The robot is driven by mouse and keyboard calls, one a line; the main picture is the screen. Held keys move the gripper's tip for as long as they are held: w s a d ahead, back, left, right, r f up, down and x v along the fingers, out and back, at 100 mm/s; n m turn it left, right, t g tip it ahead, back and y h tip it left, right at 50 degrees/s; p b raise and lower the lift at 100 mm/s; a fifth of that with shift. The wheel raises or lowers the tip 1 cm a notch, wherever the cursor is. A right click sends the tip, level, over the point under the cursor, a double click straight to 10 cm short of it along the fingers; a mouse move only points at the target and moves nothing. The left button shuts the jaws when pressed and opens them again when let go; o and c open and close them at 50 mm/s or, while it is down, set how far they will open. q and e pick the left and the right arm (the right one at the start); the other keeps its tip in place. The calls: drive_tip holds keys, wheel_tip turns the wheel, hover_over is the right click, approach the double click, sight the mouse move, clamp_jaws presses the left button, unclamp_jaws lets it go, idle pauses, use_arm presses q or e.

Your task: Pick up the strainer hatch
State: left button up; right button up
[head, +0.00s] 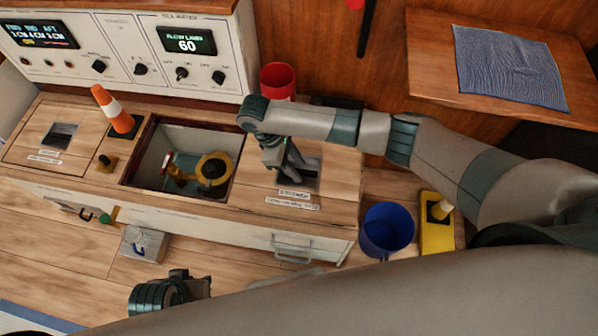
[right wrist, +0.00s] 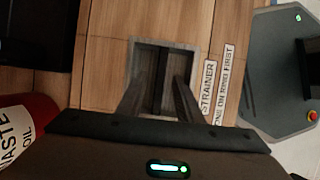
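The strainer hatch (head: 258,188) is a wooden panel in the bench top, right of an open square well. It carries white labels; one reads "STRAINER" in the right wrist view. A grey square recess with a bar across it lies in the hatch (right wrist: 105,62). My right gripper (head: 291,168) is over this recess, pointing down. In the right wrist view its fingers (right wrist: 160,100) stand apart on either side of the bar, with gaps showing. The hatch lies flat in the bench. My left gripper (head: 190,290) is low in the head view, away from the hatch; its fingertips are unclear.
The open well (head: 178,150) holds a yellow pump-like fitting. An orange cone (head: 113,108) stands left of it. A red bin (head: 278,82) is behind my right wrist. A blue bucket (head: 387,230) and yellow stand (head: 436,235) are at the right. A grey box (head: 144,244) sits in front.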

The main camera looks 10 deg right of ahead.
drive_tip(key=shift+f+p, duration=0.25)
drive_tip(key=shift+p, duration=0.1)
idle(0.7)
clamp_jaws()
drive_tip(key=shift+w+r, duration=0.1)
idle(1.2)
